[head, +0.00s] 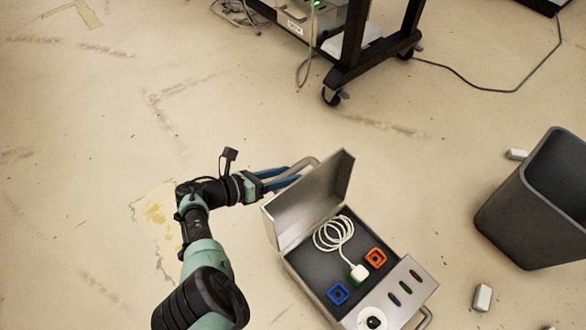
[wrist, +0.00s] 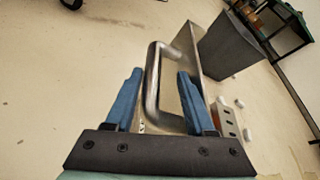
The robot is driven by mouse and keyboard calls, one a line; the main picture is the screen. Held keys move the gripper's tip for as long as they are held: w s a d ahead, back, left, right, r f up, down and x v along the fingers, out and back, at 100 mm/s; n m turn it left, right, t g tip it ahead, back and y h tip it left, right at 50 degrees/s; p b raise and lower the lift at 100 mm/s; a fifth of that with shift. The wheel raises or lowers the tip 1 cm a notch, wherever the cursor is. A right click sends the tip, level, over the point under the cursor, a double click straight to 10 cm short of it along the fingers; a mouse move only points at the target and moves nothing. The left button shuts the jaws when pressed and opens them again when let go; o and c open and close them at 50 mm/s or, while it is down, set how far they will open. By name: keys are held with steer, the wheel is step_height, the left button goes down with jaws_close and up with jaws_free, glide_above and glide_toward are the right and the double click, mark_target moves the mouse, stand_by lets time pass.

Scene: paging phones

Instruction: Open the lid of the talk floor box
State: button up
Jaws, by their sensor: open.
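The talk floor box (head: 318,294) stands open on the floor in the head view, its grey lid (head: 312,198) raised on the left side. Inside are a blue socket (head: 338,293), an orange socket (head: 376,257) and a white plug (head: 358,272) with a coiled white cord, over a partly hidden green socket. My gripper (head: 278,178) is behind the raised lid. In the wrist view my gripper (wrist: 159,75) is open, with the metal lid handle (wrist: 153,85) between its blue fingers. I cannot tell whether either finger touches it.
A dark grey bin (head: 535,205) stands to the right of the box. Small white blocks (head: 482,297) lie on the floor near it. A wheeled black cart (head: 350,65) with cables stands at the back. The floor left of my arm is clear.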

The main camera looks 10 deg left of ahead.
steer(key=p+v, duration=0.3)
steer(key=v, duration=0.7)
steer(key=shift+a+r, duration=0.1)
steer(key=shift+a, duration=0.05)
